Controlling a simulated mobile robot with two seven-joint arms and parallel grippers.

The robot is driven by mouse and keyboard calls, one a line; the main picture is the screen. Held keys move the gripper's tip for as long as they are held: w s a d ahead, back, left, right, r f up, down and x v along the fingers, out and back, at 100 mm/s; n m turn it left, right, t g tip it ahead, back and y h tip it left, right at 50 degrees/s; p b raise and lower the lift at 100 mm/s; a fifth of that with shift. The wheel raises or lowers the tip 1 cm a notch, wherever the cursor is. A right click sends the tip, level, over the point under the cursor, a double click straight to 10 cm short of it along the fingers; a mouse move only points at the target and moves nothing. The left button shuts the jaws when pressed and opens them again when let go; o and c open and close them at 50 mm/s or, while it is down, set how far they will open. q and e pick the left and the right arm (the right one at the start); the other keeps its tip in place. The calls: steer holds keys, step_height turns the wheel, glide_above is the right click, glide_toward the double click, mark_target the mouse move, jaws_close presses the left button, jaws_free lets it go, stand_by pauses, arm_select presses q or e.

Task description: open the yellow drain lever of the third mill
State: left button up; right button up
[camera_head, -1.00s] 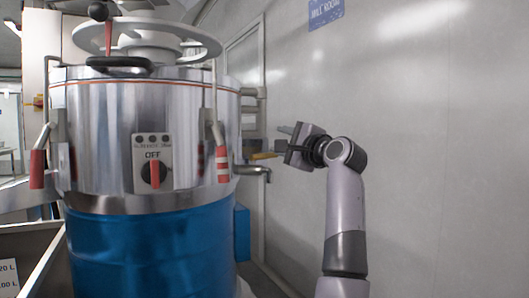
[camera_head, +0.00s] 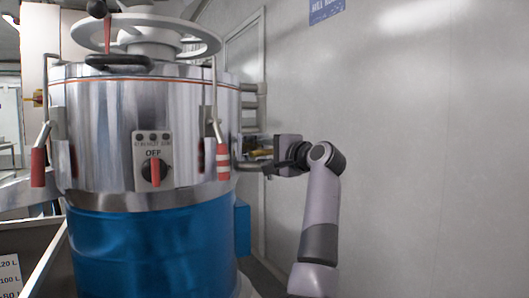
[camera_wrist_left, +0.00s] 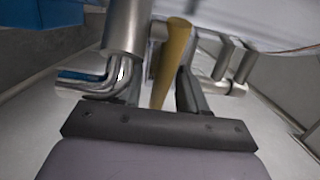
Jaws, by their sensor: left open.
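The mill (camera_head: 150,120) is a shiny steel drum with a blue lower body. A drain spout comes out of its right side and shows as a bent steel pipe in the left wrist view (camera_wrist_left: 90,82). The yellow drain lever (camera_head: 259,153) is mostly hidden by my left gripper (camera_head: 252,156) in the head view. In the left wrist view the lever (camera_wrist_left: 174,58) stands lengthwise between the two dark fingers of my left gripper (camera_wrist_left: 163,85). The jaws are open around it; contact with either finger is not clear. My right gripper is not in view.
A grey wall (camera_head: 420,150) stands close on the right of my arm. A bin (camera_head: 35,255) with a volume label stands at the lower left.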

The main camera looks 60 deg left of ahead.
arm_select(q)
steer(key=shift+a, duration=0.45)
jaws_close()
